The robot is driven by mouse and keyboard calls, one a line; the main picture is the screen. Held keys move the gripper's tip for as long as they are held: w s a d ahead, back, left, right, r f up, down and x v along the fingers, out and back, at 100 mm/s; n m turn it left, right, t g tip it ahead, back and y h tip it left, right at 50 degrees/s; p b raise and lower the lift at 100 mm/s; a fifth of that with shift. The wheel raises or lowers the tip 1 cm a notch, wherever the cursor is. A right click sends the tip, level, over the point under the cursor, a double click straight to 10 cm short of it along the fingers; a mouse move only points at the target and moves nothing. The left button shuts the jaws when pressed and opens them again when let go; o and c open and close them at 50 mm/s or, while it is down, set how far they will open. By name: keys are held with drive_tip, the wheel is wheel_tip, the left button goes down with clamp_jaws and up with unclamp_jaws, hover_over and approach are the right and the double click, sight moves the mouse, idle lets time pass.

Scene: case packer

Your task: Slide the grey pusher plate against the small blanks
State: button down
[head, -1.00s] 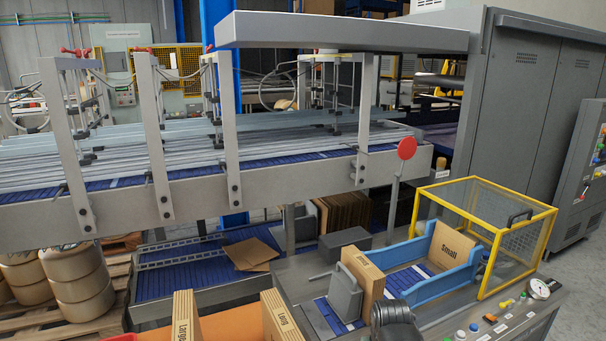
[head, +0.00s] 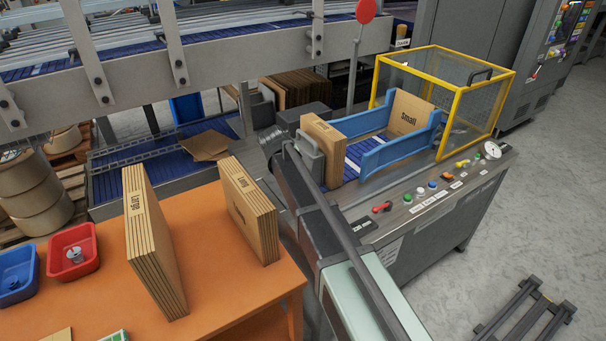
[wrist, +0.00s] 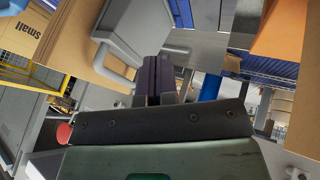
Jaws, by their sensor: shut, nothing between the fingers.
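The grey pusher plate (head: 309,161) stands upright on the packer bed, just left of a stack of brown small blanks (head: 326,146). It looks close against the stack, but I cannot tell if they touch. In the wrist view the plate (wrist: 136,30) with its bar handle (wrist: 112,70) is beside the brown stack (wrist: 75,38). My gripper (wrist: 155,75) is shut and empty in the wrist view, close to the plate; contact is unclear. In the head view my arm hides the gripper and part of the plate.
A blank marked Small (head: 408,113) stands at the far end of the blue side guides (head: 400,145), near a yellow-framed guard (head: 440,85). Large (head: 150,240) and Long (head: 250,210) blanks stand on the orange table (head: 225,290). Buttons line the packer's front edge.

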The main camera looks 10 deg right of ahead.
sight(305, 158)
drive_tip(key=w+d+f+b, duration=0.6)
drive_tip(key=f+b, duration=0.2)
drive_tip(key=shift+w+d+f+b, duration=0.15)
drive_tip(key=shift+w+f+b, duration=0.15)
drive_tip(key=shift+f, duration=0.1)
drive_tip(key=shift+w+d+f, duration=0.1)
drive_tip(key=shift+w+d, duration=0.2)
drive_tip(key=shift+d, duration=0.5)
drive_tip(key=shift+s+a, duration=0.1)
drive_tip(key=shift+a, duration=0.05)
